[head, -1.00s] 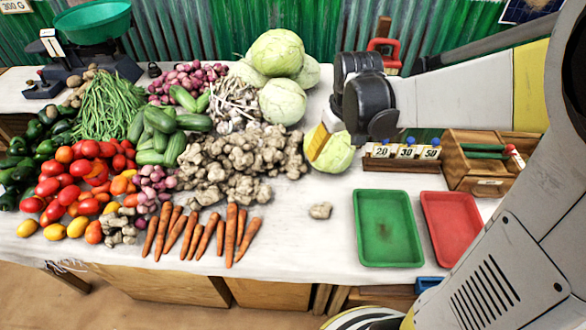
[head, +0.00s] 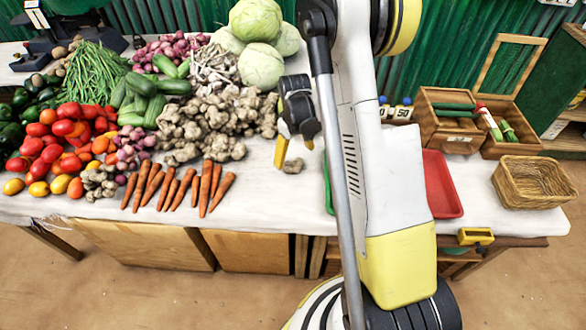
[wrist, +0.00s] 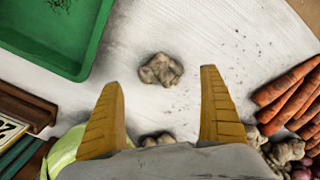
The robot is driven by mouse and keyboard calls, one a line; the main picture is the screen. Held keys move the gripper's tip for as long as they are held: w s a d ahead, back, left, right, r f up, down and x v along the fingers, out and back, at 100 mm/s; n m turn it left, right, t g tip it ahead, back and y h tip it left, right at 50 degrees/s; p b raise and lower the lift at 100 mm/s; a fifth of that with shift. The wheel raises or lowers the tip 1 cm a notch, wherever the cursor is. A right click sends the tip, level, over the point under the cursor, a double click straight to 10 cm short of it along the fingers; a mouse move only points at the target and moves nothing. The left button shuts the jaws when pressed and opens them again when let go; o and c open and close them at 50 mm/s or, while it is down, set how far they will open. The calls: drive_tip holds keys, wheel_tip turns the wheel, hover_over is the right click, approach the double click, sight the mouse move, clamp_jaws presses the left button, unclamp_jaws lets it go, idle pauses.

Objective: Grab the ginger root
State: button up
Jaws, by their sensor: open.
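A single ginger root (head: 293,166), a small knobbly beige piece, lies alone on the white tabletop in the head view, right of the big ginger pile (head: 215,120). In the wrist view the lone ginger root (wrist: 161,70) lies ahead of the fingertips, roughly centred between them. My gripper (head: 295,150) is open and empty above the table, close to the root; it also shows in the wrist view with its two yellow fingers spread (wrist: 160,85). Another ginger piece (wrist: 156,139) shows between the finger bases, partly hidden by my gripper's body.
A green tray (wrist: 55,45) lies beside the root, mostly hidden by my arm in the head view. Carrots (head: 180,188) lie to the left. A red tray (head: 440,185) and wicker basket (head: 533,182) are to the right. Bare cloth surrounds the root.

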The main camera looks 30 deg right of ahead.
sight(294, 162)
wheel_tip(294, 162, down, 5)
drive_tip(key=b, duration=0.2)
drive_tip(key=shift+w+a+b, duration=0.1)
drive_tip(key=shift+b, duration=0.25)
drive_tip(key=shift+c, duration=0.3)
drive_tip(key=c, duration=1.2)
drive_tip(key=shift+r, duration=0.15)
drive_tip(key=shift+c, duration=0.2)
